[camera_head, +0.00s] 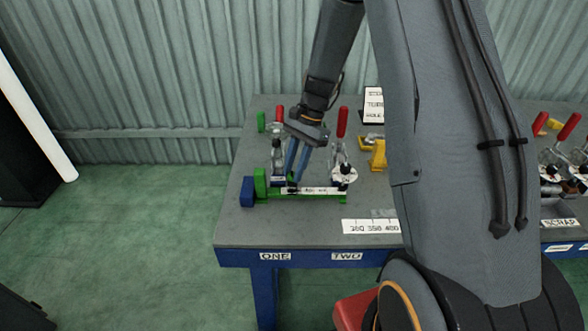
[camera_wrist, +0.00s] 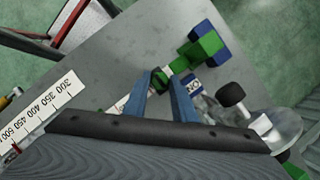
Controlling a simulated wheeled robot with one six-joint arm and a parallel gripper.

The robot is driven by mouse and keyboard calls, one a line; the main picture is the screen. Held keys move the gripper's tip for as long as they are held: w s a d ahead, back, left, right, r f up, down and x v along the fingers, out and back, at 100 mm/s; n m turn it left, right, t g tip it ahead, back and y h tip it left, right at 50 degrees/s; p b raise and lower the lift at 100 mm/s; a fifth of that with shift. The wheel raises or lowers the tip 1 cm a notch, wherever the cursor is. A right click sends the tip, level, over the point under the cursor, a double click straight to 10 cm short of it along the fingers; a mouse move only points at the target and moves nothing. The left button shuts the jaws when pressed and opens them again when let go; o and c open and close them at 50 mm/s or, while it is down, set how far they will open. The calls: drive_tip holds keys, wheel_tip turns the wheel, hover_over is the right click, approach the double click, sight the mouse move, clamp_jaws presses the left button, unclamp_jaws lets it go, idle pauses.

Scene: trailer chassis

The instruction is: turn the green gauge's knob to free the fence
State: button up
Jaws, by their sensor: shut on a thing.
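The green gauge (camera_head: 328,198) lies along the table's left part, a long low bar with a pale scale strip. An upright green block (camera_head: 260,182) stands at its left end, with a blue block (camera_head: 247,192) beside it. Both show in the wrist view, the green block (camera_wrist: 187,57) nearer my gripper. I cannot tell which part is the fence. My gripper (camera_head: 293,181) points down over the bar. In the wrist view, its blue-grey fingers (camera_wrist: 166,84) are shut on a small dark knob (camera_wrist: 159,78), which the fingers partly hide.
Clamps with red handles (camera_head: 342,122) stand behind and right of the gauge. A white ruler plate (camera_head: 371,226) lies at the table's front. Yellow parts (camera_head: 378,155) and a sign (camera_head: 373,104) stand farther back. The table's (camera_head: 232,222) front left corner is bare. My arm hides the middle.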

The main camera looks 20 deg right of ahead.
idle(0.4)
drive_tip(key=o, duration=1)
drive_tip(key=shift+o, duration=0.2)
drive_tip(key=b+v, duration=0.2)
drive_tip(key=v, duration=0.5)
drive_tip(key=shift+d+r, duration=0.15)
drive_tip(key=shift+r, duration=0.2)
drive_tip(key=shift+w, duration=0.1)
drive_tip(key=s+a+n+t+h, duration=0.1)
drive_tip(key=s+n+h, duration=0.1)
drive_tip(key=s+n, duration=0.4)
drive_tip(key=s+a+n+t+h, duration=0.2)
drive_tip(key=s+n, duration=0.4)
drive_tip(key=s, duration=0.7)
drive_tip(key=shift+a+r+t+b, duration=0.3)
drive_tip(key=shift+a+r+b, duration=0.05)
drive_tip(key=shift+r+b, duration=0.05)
